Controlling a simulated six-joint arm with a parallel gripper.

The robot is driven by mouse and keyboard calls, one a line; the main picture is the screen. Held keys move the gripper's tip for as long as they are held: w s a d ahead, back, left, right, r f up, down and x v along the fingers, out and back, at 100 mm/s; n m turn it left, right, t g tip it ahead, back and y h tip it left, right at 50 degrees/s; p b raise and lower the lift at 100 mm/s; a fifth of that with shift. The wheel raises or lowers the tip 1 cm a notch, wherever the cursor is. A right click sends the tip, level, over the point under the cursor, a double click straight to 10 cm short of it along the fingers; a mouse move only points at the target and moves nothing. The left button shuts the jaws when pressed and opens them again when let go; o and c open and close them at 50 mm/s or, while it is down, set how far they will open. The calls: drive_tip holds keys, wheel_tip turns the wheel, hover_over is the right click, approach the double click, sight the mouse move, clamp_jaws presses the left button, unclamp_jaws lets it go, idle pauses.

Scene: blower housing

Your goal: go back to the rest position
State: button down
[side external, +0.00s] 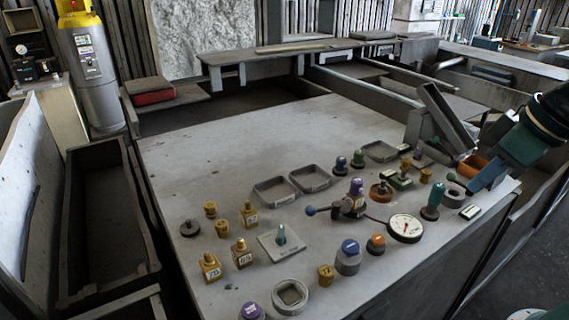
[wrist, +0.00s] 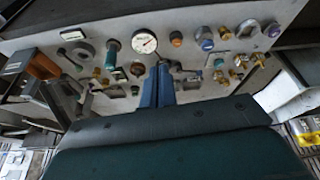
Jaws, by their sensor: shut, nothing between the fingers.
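My gripper (side external: 471,189) is at the right end of the grey bench (side external: 215,140) in the side view, with its blue fingers angled down and left. In the wrist view the blue fingers of my gripper (wrist: 160,68) are together and nothing shows between them. The fingertips appear near a grey ring (side external: 453,196) and a teal-topped part (side external: 431,202). I cannot tell their exact height above the bench.
Many small parts cover the bench's near half: a dial gauge (side external: 405,227), brass fittings (side external: 241,253), a blue-capped part (side external: 348,257) and empty grey trays (side external: 274,191). A tilted grey channel (side external: 446,120) stands near my gripper. The bench's far left is clear.

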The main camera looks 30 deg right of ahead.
drive_tip(key=shift+m+t, duration=0.6)
drive_tip(key=shift+m, duration=0.1)
drive_tip(key=shift+s+d+f, duration=0.1)
drive_tip(key=shift+s+d, duration=0.25)
drive_tip(key=shift+s, duration=0.35)
drive_tip(key=shift+s+d, duration=0.35)
drive_tip(key=shift+s, duration=0.35)
drive_tip(key=shift+s+d+f, duration=0.1)
drive_tip(key=shift+s+d, duration=0.25)
drive_tip(key=shift+s, duration=0.35)
drive_tip(key=shift+w+r, duration=0.1)
drive_tip(key=w+a+f+n+g, duration=0.2)
drive_tip(key=w+a+f+n, duration=0.1)
drive_tip(key=w+a, duration=0.4)
drive_tip(key=w+a+f+n+g, duration=0.3)
drive_tip(key=w+a, duration=0.5)
drive_tip(key=w, duration=0.1)
drive_tip(key=shift+a+f+g, duration=0.2)
drive_tip(key=shift+a+g, duration=0.05)
drive_tip(key=shift+g, duration=0.05)
drive_tip(key=shift+f, duration=0.15)
drive_tip(key=shift+f, duration=3.15)
drive_tip(key=shift+f, duration=0.2)
